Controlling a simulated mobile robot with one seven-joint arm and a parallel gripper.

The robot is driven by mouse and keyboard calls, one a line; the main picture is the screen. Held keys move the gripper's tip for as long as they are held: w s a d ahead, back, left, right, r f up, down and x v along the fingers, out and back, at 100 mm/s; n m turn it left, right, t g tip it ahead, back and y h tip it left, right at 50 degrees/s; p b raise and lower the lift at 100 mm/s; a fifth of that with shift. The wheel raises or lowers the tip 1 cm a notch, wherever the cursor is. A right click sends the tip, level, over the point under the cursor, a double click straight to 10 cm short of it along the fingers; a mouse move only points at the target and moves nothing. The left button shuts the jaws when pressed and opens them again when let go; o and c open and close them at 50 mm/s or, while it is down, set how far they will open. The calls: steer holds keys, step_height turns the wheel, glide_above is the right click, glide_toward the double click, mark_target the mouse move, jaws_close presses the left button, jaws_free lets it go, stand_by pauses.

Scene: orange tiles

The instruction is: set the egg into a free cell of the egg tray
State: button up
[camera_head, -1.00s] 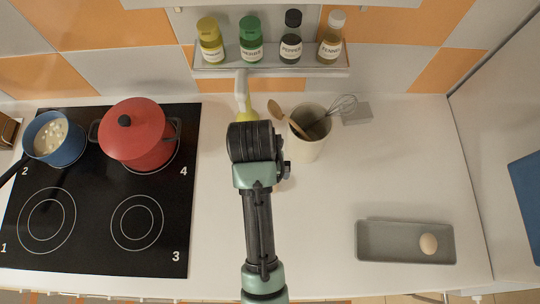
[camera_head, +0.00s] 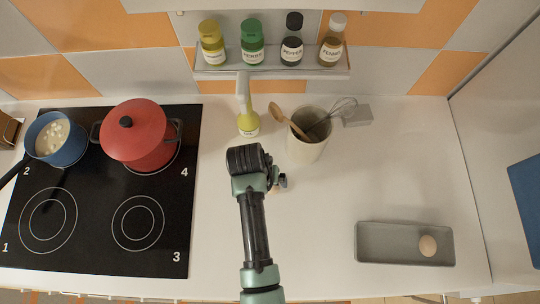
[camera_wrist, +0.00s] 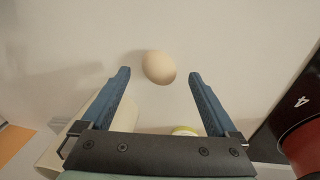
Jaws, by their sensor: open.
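A pale egg (camera_wrist: 158,67) rests on the white counter in the wrist view, between and slightly beyond my gripper's fingertips. In the head view it is mostly hidden by my arm. My gripper (camera_wrist: 159,73) is open, with one blue finger on each side of the egg and visible gaps; nothing is held. My gripper (camera_head: 280,182) shows only partly in the head view, over the middle of the counter. The grey egg tray (camera_head: 385,243) lies at the front right. Another egg (camera_head: 428,245) sits at its right end; the rest looks empty.
A utensil crock (camera_head: 306,150) and a yellow bottle (camera_head: 248,122) stand behind my gripper. A red pot (camera_head: 137,137) and blue saucepan (camera_head: 58,145) stand on the black hob (camera_head: 90,235) at left. The counter (camera_head: 320,215) between gripper and tray is clear.

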steer(key=shift+w+d+f, duration=0.1)
steer(key=shift+d+f, duration=0.1)
steer(key=shift+f, duration=1.25)
jaws_close()
steer(key=shift+r, duration=0.1)
